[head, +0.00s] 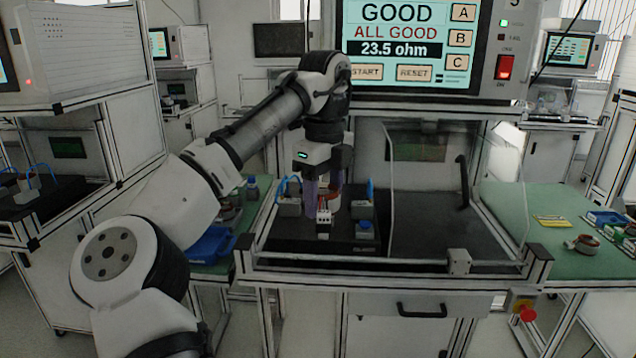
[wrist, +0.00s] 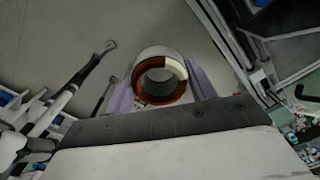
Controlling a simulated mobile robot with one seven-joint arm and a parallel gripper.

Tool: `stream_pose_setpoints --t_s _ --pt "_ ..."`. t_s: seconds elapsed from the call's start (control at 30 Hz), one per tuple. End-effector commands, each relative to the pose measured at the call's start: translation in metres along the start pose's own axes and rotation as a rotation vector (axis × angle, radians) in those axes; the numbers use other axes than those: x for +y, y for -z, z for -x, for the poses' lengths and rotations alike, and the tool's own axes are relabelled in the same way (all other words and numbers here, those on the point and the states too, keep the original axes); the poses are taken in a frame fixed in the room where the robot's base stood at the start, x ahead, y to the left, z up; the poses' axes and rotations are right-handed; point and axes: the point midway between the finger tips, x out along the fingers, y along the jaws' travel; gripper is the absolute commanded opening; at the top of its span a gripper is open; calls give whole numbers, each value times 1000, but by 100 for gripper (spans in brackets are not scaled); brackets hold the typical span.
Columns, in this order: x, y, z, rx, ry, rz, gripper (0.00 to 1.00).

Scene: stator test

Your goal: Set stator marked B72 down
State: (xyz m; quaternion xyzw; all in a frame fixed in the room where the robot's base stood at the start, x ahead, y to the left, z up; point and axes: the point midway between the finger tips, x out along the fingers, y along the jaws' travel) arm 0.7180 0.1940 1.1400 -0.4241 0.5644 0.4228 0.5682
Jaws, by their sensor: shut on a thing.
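My gripper (head: 325,196) has purple fingers and hangs in front of the test station, over or near its black test plate (head: 290,245). In the wrist view my gripper (wrist: 162,95) is shut on a ring-shaped stator (wrist: 148,56) with a grey outer shell and copper-brown windings. The stator sits between the fingers, its bore facing the camera. In the head view the fingers and wrist mostly hide it, and I cannot read its marking. I cannot tell whether it touches anything below.
The station's screen (head: 400,43) reads GOOD, ALL GOOD, 23.5 ohm. A clear guard with a black handle (head: 462,182) is at right. Green side tables hold a blue tray (head: 210,246) and another stator (head: 584,243).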

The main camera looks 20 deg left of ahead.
Motion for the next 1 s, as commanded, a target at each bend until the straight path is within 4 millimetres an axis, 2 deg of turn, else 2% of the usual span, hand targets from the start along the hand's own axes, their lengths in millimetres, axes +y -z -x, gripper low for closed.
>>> stream_pose_setpoints --t_s 0.27,0.47,0.6,0.8,1.0 --pt "-28 30 -83 8 -2 311 22" --pt "-58 63 -173 11 -5 669 22" --pt "-81 88 -243 9 -9 956 22" --pt "-112 120 -335 6 -11 1339 22" --pt "-136 145 -409 1 -10 1648 22"
